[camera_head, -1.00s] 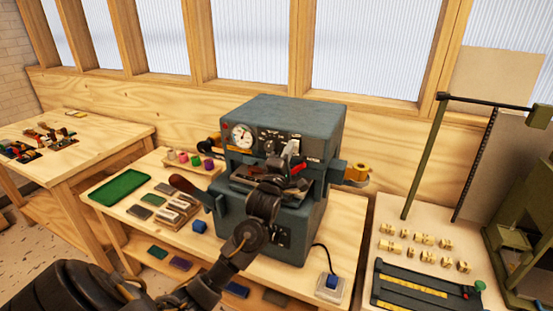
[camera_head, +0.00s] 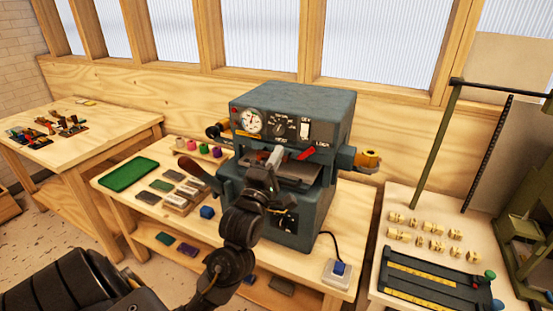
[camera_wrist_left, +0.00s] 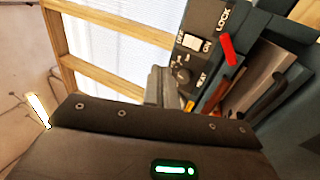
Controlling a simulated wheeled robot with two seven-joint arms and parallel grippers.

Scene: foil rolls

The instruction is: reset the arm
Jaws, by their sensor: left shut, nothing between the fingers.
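My left gripper (camera_head: 274,158) is in front of the working opening of a grey-blue press-like machine (camera_head: 291,104), below its control panel. It is shut and empty. The arm rises from the bottom of the head view and covers part of the machine's lower front. In the left wrist view the dark wrist housing (camera_wrist_left: 150,140) fills the bottom, with the machine's panel and red lock lever (camera_wrist_left: 228,50) close by on the right. The lever also shows in the head view (camera_head: 306,153). My right gripper is not in view.
A dark-red-handled lever (camera_head: 199,174) sticks out left of the machine. A gold roll (camera_head: 367,160) is on its right side. A green tray (camera_head: 129,173), small spools (camera_head: 204,149) and a blue-button switch box (camera_head: 338,271) sit on the wooden bench (camera_head: 120,200).

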